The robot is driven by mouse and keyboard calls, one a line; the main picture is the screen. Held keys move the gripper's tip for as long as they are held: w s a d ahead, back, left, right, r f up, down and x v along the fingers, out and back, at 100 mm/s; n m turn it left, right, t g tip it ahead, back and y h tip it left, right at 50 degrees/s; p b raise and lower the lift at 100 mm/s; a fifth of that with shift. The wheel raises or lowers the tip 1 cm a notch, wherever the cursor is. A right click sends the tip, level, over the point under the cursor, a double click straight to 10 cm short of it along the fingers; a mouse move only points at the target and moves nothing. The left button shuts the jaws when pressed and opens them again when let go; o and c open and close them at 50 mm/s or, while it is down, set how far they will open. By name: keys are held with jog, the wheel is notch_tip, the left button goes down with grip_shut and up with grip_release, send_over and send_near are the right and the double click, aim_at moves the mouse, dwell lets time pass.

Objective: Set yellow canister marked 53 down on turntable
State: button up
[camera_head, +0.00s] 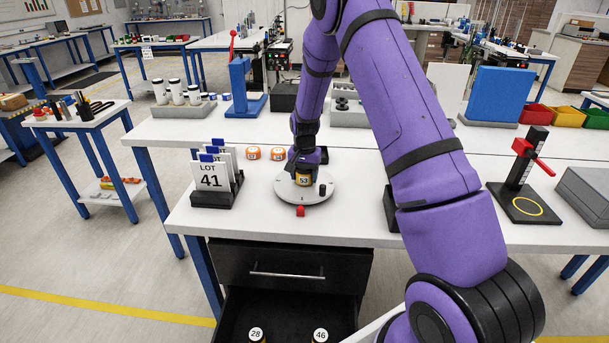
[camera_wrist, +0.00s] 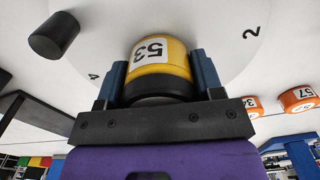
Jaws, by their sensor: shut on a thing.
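The yellow canister marked 53 (camera_head: 303,179) is between the fingers of my gripper (camera_head: 304,170), over the turntable. In the wrist view the canister (camera_wrist: 168,60) sits between my gripper's two blue fingers (camera_wrist: 160,78), which are shut on it. Its black end faces my palm. The turntable (camera_head: 285,193) is a round light disc on the white table. In the wrist view the turntable (camera_wrist: 215,50) shows the numbers 2 and 4 and a black knob (camera_wrist: 54,36). I cannot tell whether the canister touches the disc.
Two orange canisters (camera_head: 253,153) stand behind the turntable. A black holder with a LOT 41 card (camera_head: 211,177) is at its left, and a red block (camera_head: 300,211) is at its front edge. Below, an open drawer (camera_head: 286,308) holds canisters marked 28 and 46.

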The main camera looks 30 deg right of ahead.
jog(key=o, duration=1)
jog(key=shift+f, duration=0.1)
notch_tip(320, 180, up, 12)
jog(key=shift+r, duration=0.1)
jog(key=s+a+r+n+t, duration=0.1)
jog(key=s+a+r+n, duration=0.15)
jog(key=s+r, duration=0.65)
jog(key=s+a+r+n+t, duration=0.1)
jog(key=s+a+r, duration=0.2)
jog(key=s+r, duration=0.5)
jog(key=shift+s+a+r+n+t, duration=0.55)
jog(key=shift+s+a+r+n, duration=0.4)
jog(key=shift+s, duration=2.8)
jog(key=shift+s+a+r+n+t, duration=0.65)
jog(key=shift+s+r, duration=0.55)
jog(key=shift+s, duration=2.55)
jog(key=shift+s+a+r+n+t, duration=0.5)
jog(key=shift+s+r+n, duration=0.5)
jog(key=shift+s, duration=2.75)
